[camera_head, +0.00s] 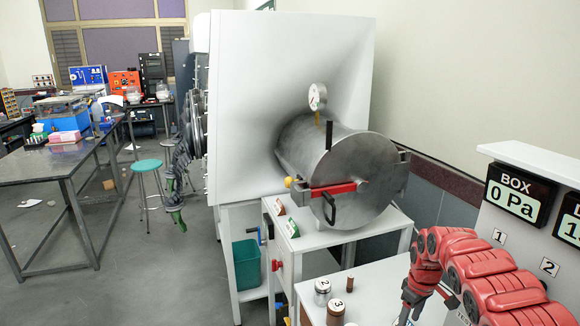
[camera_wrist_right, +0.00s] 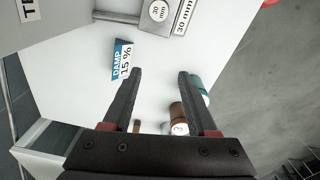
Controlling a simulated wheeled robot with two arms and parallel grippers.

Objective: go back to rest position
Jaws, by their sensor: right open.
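My right arm, red and segmented, comes in from the right in the head view and bends down over the white bench (camera_head: 375,285). My right gripper (camera_wrist_right: 160,73) is open in the right wrist view, with its two dark fingers apart and nothing between them. It points over a white surface that carries a blue "DAMP 15 %" label (camera_wrist_right: 124,60). A brown-capped cylinder (camera_wrist_right: 177,112) and a teal one (camera_wrist_right: 199,90) stand by the right finger.
Cylinders marked 2 (camera_head: 323,292) and 3 (camera_head: 336,311) stand on the bench's left part. A steel chamber (camera_head: 345,175) with a red-handled door is behind them. A BOX pressure display (camera_head: 519,195) is at right. A grey block (camera_wrist_right: 159,15) sits at the wrist view's top.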

